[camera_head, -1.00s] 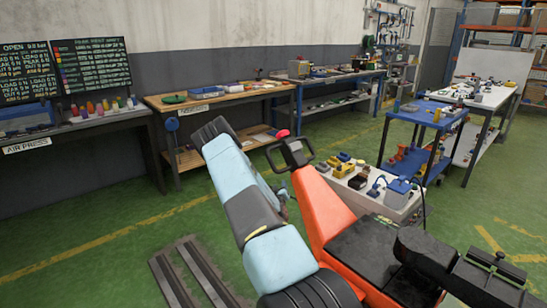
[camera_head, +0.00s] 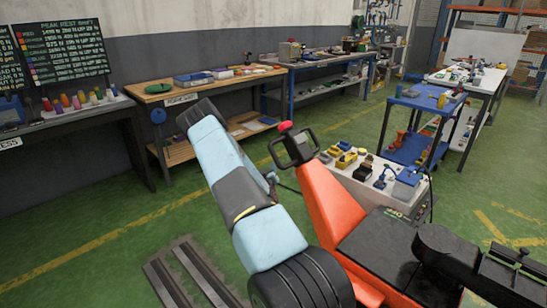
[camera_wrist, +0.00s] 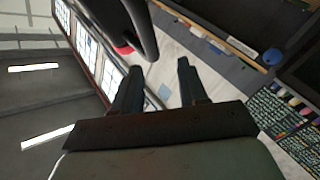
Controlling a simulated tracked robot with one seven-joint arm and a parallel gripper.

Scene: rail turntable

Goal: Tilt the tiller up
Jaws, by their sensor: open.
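The tiller has an orange shaft (camera_head: 332,205) that leans up and away to the left. At its top is a black loop handle (camera_head: 294,148) with a red button (camera_head: 285,127). In the wrist view the dark loop handle (camera_wrist: 147,28) and red button (camera_wrist: 122,48) show at the top, above and left of the fingertips. My gripper (camera_wrist: 159,67) is open, with nothing seen between its two dark fingers. In the camera_head view my pale blue arm is left of the tiller and largely hides my gripper.
A white bench (camera_head: 365,188) with yellow and blue items stands behind the tiller. A blue cart (camera_head: 425,103) stands at the right, and a wooden-topped workbench (camera_head: 235,82) stands along the wall. Dark rails (camera_head: 190,272) lie on the green floor, which is open at left.

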